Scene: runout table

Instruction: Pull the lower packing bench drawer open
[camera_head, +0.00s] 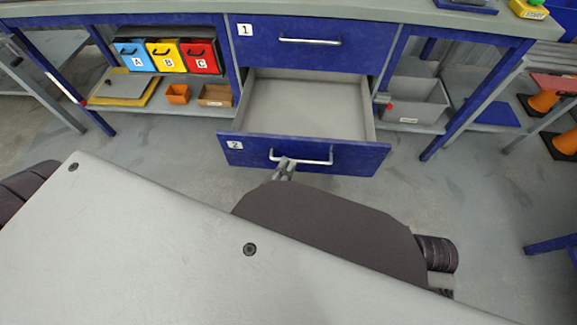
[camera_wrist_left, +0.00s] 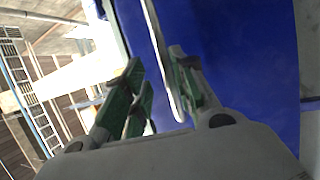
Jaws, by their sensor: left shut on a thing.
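The lower packing bench drawer (camera_head: 300,108), with a blue front marked 2, stands pulled out below the closed upper drawer (camera_head: 283,52), marked 1. Its grey inside is visible and looks empty. Its pale bar handle (camera_head: 318,162) runs across the front. My left gripper (camera_head: 285,168) is shut on this handle near its left end. In the left wrist view the handle (camera_wrist_left: 158,45) passes between the fingers of the left gripper (camera_wrist_left: 156,72), against the blue drawer front (camera_wrist_left: 240,70). My right gripper is not in view.
Bins marked A (camera_head: 134,57), B (camera_head: 165,56) and C (camera_head: 201,57) stand on the shelf left of the drawers. A grey bin (camera_head: 413,100) stands on the right shelf. Blue bench legs flank the drawers. The floor before the drawer is clear apart from my own body.

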